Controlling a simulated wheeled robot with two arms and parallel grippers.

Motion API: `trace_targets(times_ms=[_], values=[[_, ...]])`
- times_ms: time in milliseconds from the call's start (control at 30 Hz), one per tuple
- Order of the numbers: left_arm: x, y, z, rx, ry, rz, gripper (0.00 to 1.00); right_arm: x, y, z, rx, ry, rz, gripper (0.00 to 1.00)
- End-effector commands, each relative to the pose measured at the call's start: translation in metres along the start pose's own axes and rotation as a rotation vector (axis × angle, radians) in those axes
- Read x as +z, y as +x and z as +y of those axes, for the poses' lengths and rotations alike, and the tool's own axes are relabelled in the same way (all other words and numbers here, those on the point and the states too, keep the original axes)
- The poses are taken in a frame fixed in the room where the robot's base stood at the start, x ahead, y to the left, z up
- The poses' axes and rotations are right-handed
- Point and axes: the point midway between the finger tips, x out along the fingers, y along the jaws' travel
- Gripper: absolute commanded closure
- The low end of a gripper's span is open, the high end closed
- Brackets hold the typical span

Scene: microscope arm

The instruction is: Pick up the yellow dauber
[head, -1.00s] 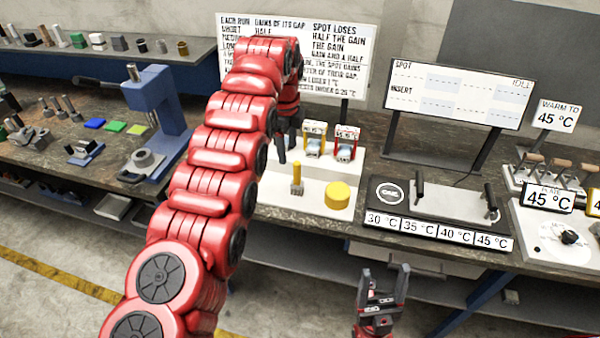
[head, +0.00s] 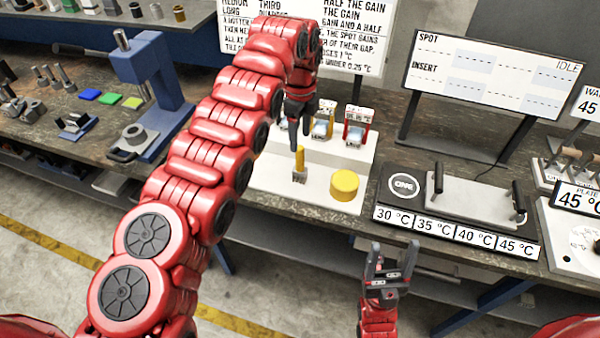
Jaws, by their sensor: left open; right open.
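The yellow dauber (head: 299,160), a slim yellow handle on a grey foot, stands upright on the white board (head: 275,185). My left gripper (head: 298,130) points down right above the dauber's top, with a small gap or overlap I cannot judge. It looks empty, and its two fingers are hard to separate in this view. My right gripper (head: 389,262) is open and empty, pointing up in front of the bench's front edge, well away from the dauber.
A short yellow cylinder (head: 344,185) stands right of the dauber. Small labelled stands with red (head: 356,128) and yellow (head: 324,122) parts are behind. A plate device with two black handles (head: 460,195) is to the right. A blue press (head: 150,85) is to the left.

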Motion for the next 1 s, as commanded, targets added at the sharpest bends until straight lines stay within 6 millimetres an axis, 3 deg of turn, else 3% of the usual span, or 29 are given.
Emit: trace_targets(times_ms=[100,400,733,1000], values=[[0.000,0.015,0.001,0.004,-0.002,0.003,0.34,-0.002,0.009,0.001,0.000,0.000,0.000,0.33],[0.000,0.034,-0.001,0.002,-0.001,0.002,0.34,-0.004,0.023,0.001,0.000,0.000,0.000,0.33],[0.003,0.076,-0.006,0.001,0.000,0.001,0.34,-0.007,0.042,0.002,0.000,0.000,0.000,0.33],[0.004,0.081,-0.006,-0.002,0.000,0.000,0.36,-0.007,0.041,0.002,0.000,0.000,0.000,0.33]])
